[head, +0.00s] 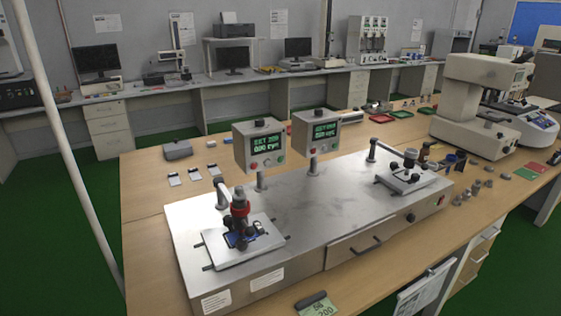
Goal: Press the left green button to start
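The left control box (258,147) stands on a post above the metal test bench. Its face has a green-lit display (264,142) with a row of small controls below it. A red button (253,165) shows at the lower left of this row. The green button (280,160) appears at the lower right, very small in this view. A second, similar control box (316,133) stands to the right with its own green-lit display. Neither of my grippers is in view, and nothing touches or covers the left box's front.
The metal bench (310,205) carries a left fixture (240,220) with a red-collared clamp and a right fixture (408,172). A large beige instrument (478,105) stands at right. Small metal parts lie near the bench's right end. A pale pole (62,130) crosses the left side.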

